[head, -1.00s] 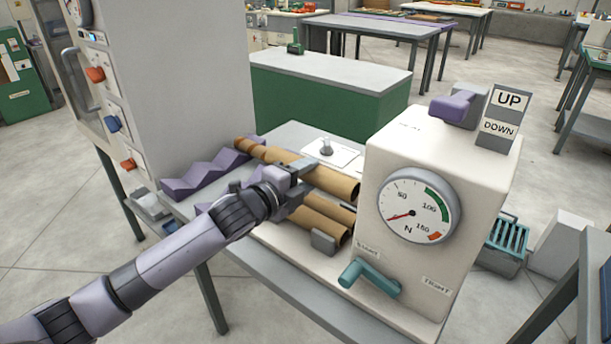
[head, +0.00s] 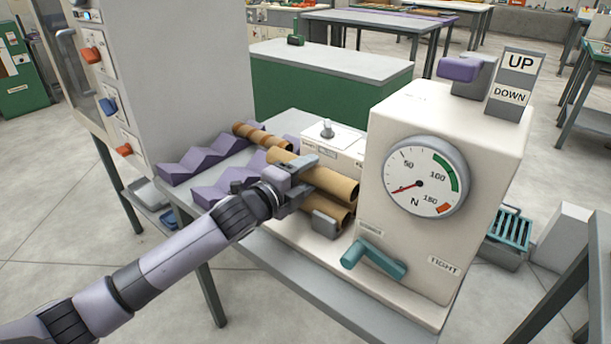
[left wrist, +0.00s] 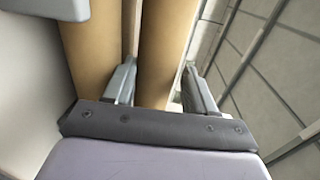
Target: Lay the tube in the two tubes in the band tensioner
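A brown cardboard tube (head: 333,181) lies across the fingers of my left gripper (head: 294,182), which is shut on it. It is held just above, or against, the tubes beneath; I cannot tell which. A lower tube (head: 341,214) shows under it in the band tensioner (head: 455,130); any second lower tube is mostly hidden. In the left wrist view the held tube (left wrist: 165,50) runs between the fingers (left wrist: 160,85), with another tube (left wrist: 92,50) beside it on the left. My right gripper is not in view.
Purple notched racks (head: 205,160) stand behind, with another tube (head: 262,135) near them. A grey block (head: 326,224) stands by the lower tube's near end. The tensioner's dial (head: 425,178) reads near its low end, with a teal lever (head: 375,258) below. A grey cabinet rises at left.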

